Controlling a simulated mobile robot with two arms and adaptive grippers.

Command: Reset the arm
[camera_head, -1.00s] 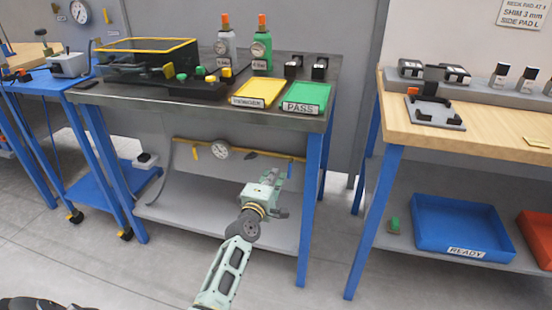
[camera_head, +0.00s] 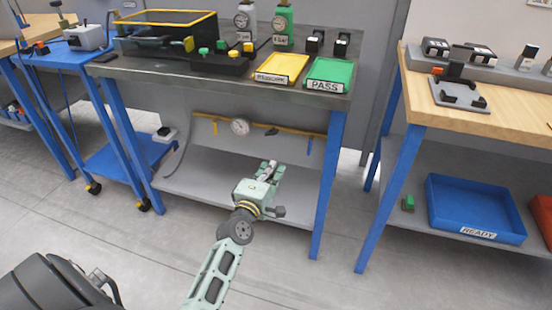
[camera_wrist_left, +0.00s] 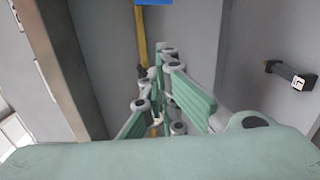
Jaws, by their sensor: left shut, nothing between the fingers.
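My left arm comes up from the bottom of the head view, and its pale green left gripper (camera_head: 270,170) is in front of the space under the grey test bench (camera_head: 230,84). The left gripper is shut and empty. It shows large in the left wrist view (camera_wrist_left: 162,120), its fingers together, with a yellow bar (camera_wrist_left: 141,40) and grey panels behind it. My right gripper is not in view.
On the bench are a yellow tray (camera_head: 282,68), a green PASS tray (camera_head: 329,75) and gauged bottles. A wooden-topped bench (camera_head: 490,115) stands right, with a blue READY bin (camera_head: 475,208) below. Open floor lies in front.

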